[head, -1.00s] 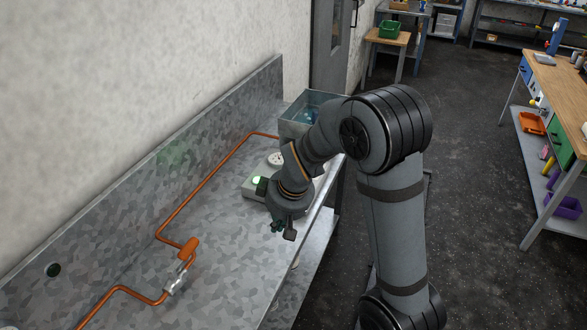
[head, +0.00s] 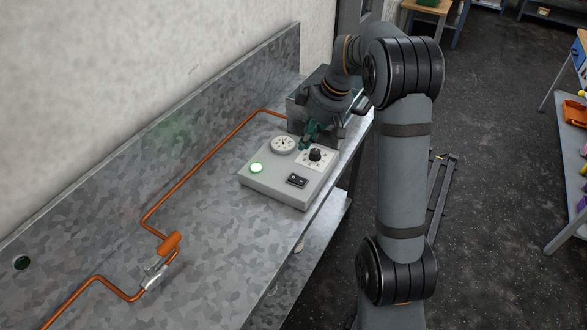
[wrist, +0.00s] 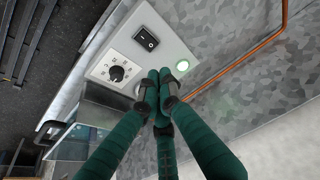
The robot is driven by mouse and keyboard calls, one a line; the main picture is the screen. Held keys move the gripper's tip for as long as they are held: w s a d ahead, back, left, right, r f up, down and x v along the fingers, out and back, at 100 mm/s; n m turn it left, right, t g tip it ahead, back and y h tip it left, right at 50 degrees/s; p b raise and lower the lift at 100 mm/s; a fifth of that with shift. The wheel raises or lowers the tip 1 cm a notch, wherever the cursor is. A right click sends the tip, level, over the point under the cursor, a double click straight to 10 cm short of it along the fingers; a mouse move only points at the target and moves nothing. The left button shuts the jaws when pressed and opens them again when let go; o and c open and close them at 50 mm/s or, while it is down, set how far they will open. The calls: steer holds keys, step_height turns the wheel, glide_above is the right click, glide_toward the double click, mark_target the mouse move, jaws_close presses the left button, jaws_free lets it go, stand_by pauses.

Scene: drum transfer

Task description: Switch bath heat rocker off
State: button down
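The white control box (head: 275,187) sits on the metal bench, and it also shows in the wrist view (wrist: 168,30). The black rocker (head: 297,181) is on its panel near the front right edge; it also shows in the wrist view (wrist: 146,38). I cannot tell which side is pressed. A round green lamp (head: 256,168) glows on the panel. My gripper (head: 307,142) has green fingers brought together, with nothing seen between them. It is above the box's far end, near the dial and knob, apart from the rocker. In the wrist view the fingertips (wrist: 159,76) partly hide the dial.
A white dial (head: 283,144) and a black knob (head: 315,154) share the panel. A metal bath (head: 297,107) stands behind the box, partly hidden by my arm. A copper pipe (head: 190,178) with an orange-handled valve (head: 170,243) runs along the bench.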

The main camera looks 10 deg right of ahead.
steer(key=p, duration=0.3)
glide_toward(291, 176)
steer(key=x, duration=0.6)
steer(key=shift+a+f, duration=0.2)
steer(key=shift+d+r, duration=0.1)
